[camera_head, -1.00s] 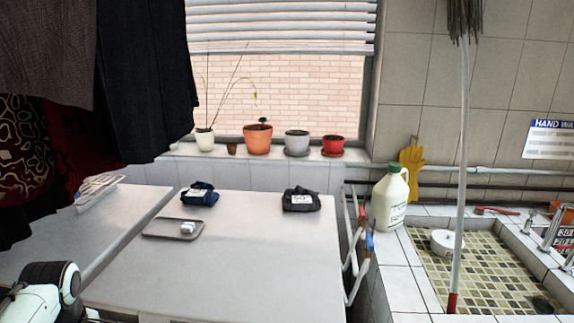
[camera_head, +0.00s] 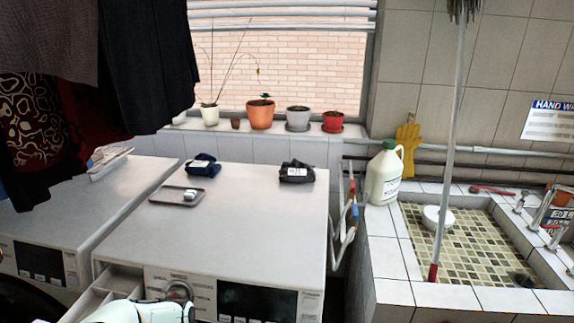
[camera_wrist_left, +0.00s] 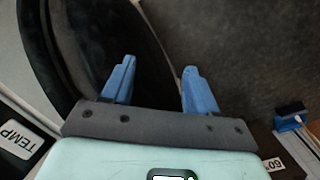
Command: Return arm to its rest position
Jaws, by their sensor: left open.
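In the left wrist view, my left gripper (camera_wrist_left: 158,75) has its two blue fingers spread apart with nothing between them. It hangs beside a dark round rim (camera_wrist_left: 60,60), with grey floor (camera_wrist_left: 240,50) beyond the fingers. In the head view, a white link of my arm shows at the bottom edge, in front of the nearer washing machine (camera_head: 255,205). The gripper itself is hidden there. My right gripper is in neither view.
An open detergent drawer (camera_head: 103,294) sticks out beside my arm. A grey tray (camera_head: 163,195) with a small white item (camera_head: 190,195) and two dark folded cloths (camera_head: 203,165) (camera_head: 297,172) lie on the machine. A tiled sink (camera_head: 385,258) and jug (camera_head: 384,175) stand at right.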

